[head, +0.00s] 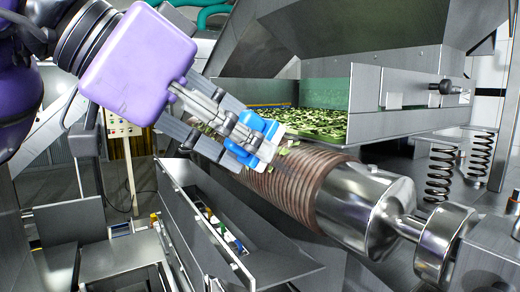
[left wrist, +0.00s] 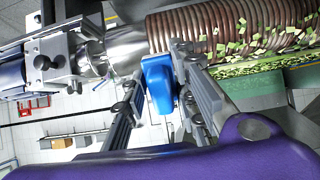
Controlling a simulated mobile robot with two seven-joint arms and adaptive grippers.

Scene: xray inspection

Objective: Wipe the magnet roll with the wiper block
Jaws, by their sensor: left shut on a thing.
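The magnet roll (head: 300,185) is a ribbed brown cylinder with a shiny metal end, lying across the middle of the head view. It runs along the top of the left wrist view (left wrist: 215,30), with green flakes on and around it. My left gripper (head: 245,140) is shut on the blue wiper block (head: 262,130), which also shows between the fingers in the left wrist view (left wrist: 158,82). The block is at the roll's upper side, close to its ribbed surface; I cannot tell if it touches. My right gripper is not in view.
A metal tray (head: 365,90) with green flakes lies behind and above the roll. Below the roll is an open metal bin (head: 220,235) with small coloured items in it. Coil springs (head: 440,172) and a metal shaft end (head: 440,240) stand to the right.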

